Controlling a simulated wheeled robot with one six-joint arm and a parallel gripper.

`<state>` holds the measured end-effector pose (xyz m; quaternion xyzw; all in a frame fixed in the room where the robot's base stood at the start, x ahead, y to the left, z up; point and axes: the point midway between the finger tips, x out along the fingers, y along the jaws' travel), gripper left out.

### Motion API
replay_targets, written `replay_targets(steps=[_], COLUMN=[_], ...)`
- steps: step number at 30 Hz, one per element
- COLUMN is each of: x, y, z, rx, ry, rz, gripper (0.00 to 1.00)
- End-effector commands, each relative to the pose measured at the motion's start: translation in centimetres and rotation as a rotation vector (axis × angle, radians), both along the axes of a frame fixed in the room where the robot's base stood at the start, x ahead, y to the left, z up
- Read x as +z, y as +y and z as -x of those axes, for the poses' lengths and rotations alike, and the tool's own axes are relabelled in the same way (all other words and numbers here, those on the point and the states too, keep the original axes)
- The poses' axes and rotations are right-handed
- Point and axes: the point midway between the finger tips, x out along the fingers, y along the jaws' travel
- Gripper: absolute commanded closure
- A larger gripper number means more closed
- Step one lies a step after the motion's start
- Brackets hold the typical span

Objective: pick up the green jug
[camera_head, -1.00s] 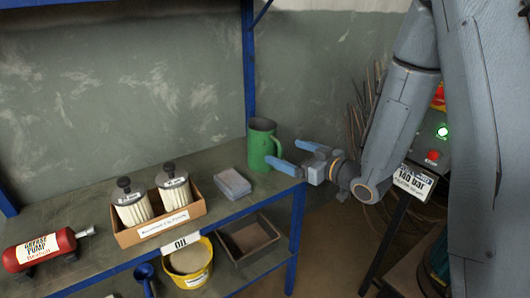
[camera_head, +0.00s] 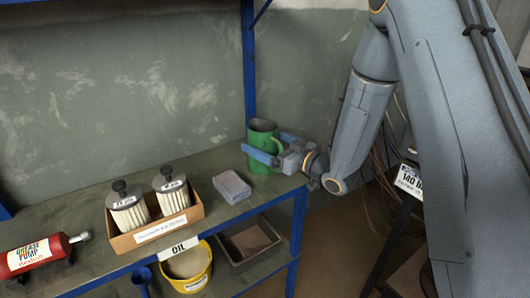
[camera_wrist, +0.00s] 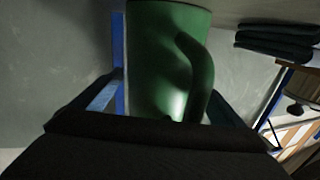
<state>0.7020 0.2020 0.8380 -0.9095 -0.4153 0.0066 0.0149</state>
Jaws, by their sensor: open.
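The green jug (camera_head: 263,135) stands upright at the right end of the upper shelf (camera_head: 215,165), beside the blue post. My gripper (camera_head: 273,146) is open at the jug, one blue finger in front of it and the other behind its right side. The dark gripper body hides the jug's lower part there.
A grey-blue stack of cloths or pads (camera_head: 232,187) lies left of the jug. A cardboard box (camera_head: 155,232) holds two filters, and a red grease pump (camera_head: 40,255) lies farther left. A yellow bucket (camera_head: 190,270) and a brown tray (camera_head: 250,241) are on the lower shelf.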

Motion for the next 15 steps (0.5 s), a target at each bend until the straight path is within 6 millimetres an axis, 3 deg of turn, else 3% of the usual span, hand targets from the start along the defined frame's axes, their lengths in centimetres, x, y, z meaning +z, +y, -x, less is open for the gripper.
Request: replay_targets(steps=[5, 15], x=[-0.01, -0.01], y=[0.00, 0.01], z=[-0.04, -0.02], rx=[-0.001, 0.000], ry=[0.000, 0.001], rz=[0.000, 0.001], gripper=[0.07, 0.63])
